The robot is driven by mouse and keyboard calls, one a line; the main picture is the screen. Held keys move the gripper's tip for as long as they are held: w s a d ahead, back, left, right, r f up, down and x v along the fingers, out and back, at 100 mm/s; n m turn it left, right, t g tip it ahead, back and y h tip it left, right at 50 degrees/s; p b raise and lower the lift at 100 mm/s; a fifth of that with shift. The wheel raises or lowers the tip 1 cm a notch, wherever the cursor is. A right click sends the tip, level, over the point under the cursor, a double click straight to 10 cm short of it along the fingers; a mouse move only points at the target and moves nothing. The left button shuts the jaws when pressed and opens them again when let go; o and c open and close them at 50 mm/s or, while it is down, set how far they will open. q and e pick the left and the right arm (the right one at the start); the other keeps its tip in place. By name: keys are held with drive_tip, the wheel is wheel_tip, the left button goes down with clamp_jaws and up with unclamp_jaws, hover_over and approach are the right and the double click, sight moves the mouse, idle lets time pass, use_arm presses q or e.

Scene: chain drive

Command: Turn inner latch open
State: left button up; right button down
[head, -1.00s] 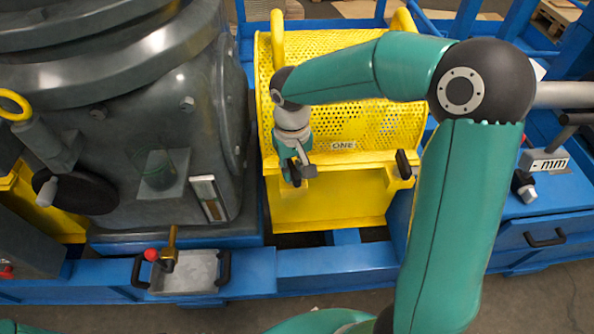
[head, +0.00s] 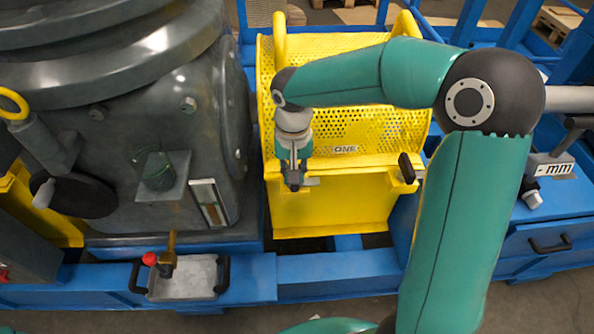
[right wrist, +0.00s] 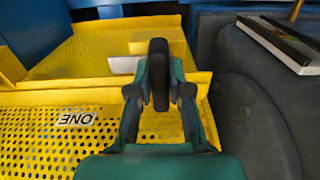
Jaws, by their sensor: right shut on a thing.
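The yellow perforated guard (head: 345,205), labelled ONE, has a latch at each side of its front. The black handle of the inner latch (right wrist: 158,72), on the side near the grey housing, stands between the fingers of my right gripper (right wrist: 160,90). My right gripper is shut on this handle; in the head view the gripper (head: 293,180) points down at the guard's left front edge and mostly hides the handle. A light grey latch plate (head: 312,181) shows just to its right. The outer latch (head: 407,168) has a black handle and stands free. My left gripper is out of view.
The large grey housing (head: 160,110) stands close on the left of the guard. My right arm spans above the guard's right side.

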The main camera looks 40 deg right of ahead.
drive_tip(key=c, duration=1.1)
unclamp_jaws()
drive_tip(key=shift+w+d+r, duration=0.1)
drive_tip(key=shift+w+d, duration=0.05)
drive_tip(key=shift+w, duration=0.05)
drive_tip(key=shift+r, duration=0.1)
wheel_tip(320, 180, up, 12)
drive_tip(key=shift+f, duration=0.15)
drive_tip(key=shift+s, duration=0.1)
